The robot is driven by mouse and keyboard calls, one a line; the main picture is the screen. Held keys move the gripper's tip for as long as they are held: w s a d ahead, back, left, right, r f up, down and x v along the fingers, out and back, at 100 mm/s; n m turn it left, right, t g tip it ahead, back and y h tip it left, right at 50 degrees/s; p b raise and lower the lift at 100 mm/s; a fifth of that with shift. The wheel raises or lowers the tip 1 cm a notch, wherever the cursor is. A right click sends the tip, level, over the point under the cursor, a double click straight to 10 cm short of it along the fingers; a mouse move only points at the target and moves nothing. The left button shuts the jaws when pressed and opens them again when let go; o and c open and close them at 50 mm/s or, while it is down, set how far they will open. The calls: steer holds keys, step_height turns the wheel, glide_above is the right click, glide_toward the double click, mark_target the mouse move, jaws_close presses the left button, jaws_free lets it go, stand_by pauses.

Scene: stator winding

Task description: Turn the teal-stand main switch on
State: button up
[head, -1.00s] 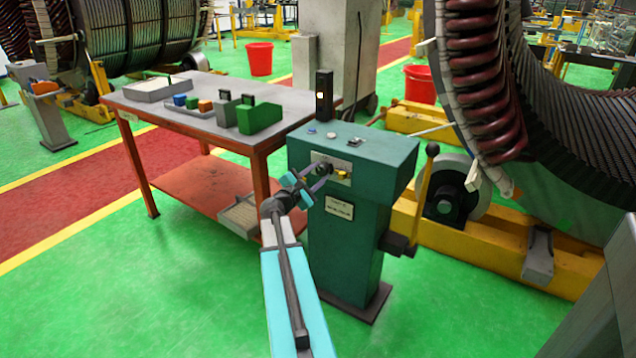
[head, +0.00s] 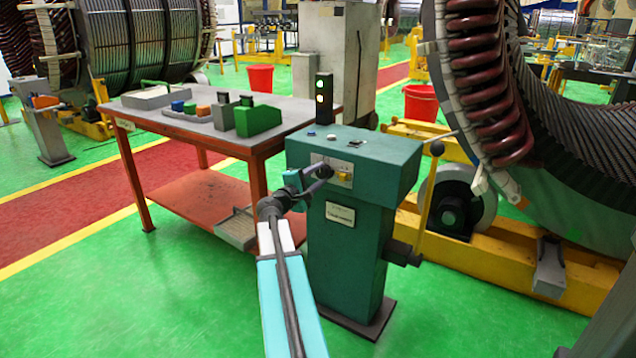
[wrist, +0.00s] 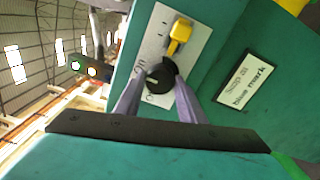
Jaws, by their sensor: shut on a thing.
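The teal stand (head: 345,250) stands in the centre of the head view. Its front panel (head: 345,166) carries a black rotary knob, which shows in the wrist view (wrist: 161,76), and a yellow lever (wrist: 179,37) beside it. My gripper (head: 318,176) is at this panel, with its fingers on both sides of the black knob and shut on it. The fingers mostly hide the knob in the head view. A black lamp post (head: 324,98) on the stand shows two lit lamps, one of them green in the wrist view.
A red table (head: 205,185) with coloured blocks stands to the left. A large stator (head: 570,140) on a yellow base is to the right. Green floor lies open in front.

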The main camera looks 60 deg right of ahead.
steer(key=shift+m, duration=0.3)
steer(key=o, duration=1.1)
steer(key=shift+c, duration=0.2)
steer(key=shift+a, duration=0.1)
steer(key=a+p, duration=0.1)
steer(key=a, duration=1.2)
steer(key=shift+a, duration=0.3)
